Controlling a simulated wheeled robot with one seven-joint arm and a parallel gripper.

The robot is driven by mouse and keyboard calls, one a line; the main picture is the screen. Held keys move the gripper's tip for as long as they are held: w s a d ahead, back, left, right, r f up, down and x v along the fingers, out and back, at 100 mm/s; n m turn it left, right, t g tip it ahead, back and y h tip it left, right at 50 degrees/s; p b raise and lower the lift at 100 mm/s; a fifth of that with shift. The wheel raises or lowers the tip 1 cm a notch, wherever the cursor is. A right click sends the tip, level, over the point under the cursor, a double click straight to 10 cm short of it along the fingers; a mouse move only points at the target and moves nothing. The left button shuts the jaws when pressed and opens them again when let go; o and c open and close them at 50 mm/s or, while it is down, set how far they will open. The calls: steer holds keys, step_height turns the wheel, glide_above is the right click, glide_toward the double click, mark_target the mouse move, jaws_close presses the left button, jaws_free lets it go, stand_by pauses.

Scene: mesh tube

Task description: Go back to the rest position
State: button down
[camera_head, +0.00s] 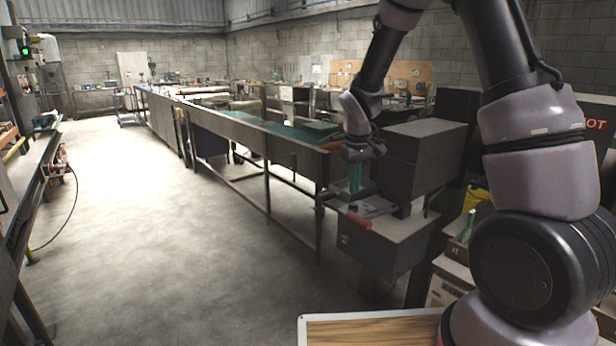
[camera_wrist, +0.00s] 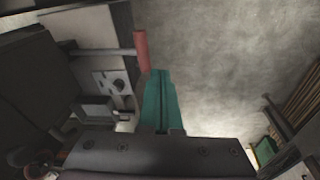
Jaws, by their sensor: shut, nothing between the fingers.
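My gripper (camera_head: 355,178) hangs pointing down from my arm, right of the picture's middle in the head view. Its teal fingers are together with nothing between them. In the wrist view the shut fingers (camera_wrist: 158,98) show in the middle, over the grey floor and beside a machine. The gripper is close to a dark grey boxy machine (camera_head: 385,243) with a red-handled lever (camera_head: 358,219). In the wrist view the red handle (camera_wrist: 142,52) appears just beyond the fingertips. I cannot tell whether the fingers touch it.
A long workbench (camera_head: 235,128) runs back along the middle of the room. A wooden-topped surface (camera_head: 375,332) is at the bottom front. Another bench (camera_head: 30,190) stands at the left, with a hose on the floor. The concrete floor (camera_head: 150,230) between is clear.

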steer(key=s+d+r+m+t+y, duration=0.1)
steer(key=s+d+r+m, duration=0.15)
steer(key=s+r, duration=0.45)
steer(key=s+d+r+m+t, duration=0.1)
steer(key=s+d+r+m, duration=0.15)
steer(key=r, duration=0.85)
steer(key=s+d+r+m+t, duration=0.1)
steer(key=s+r+m, duration=0.1)
steer(key=s+r, duration=0.2)
steer(key=s+d+r+m+t+y, duration=0.1)
steer(key=s+r, duration=0.3)
steer(key=s, duration=0.7)
steer(key=shift+d+m+t, duration=0.6)
steer(key=shift+d+t, duration=0.05)
steer(key=shift+t, duration=0.05)
steer(key=shift+w, duration=0.1)
stand_by(0.6)
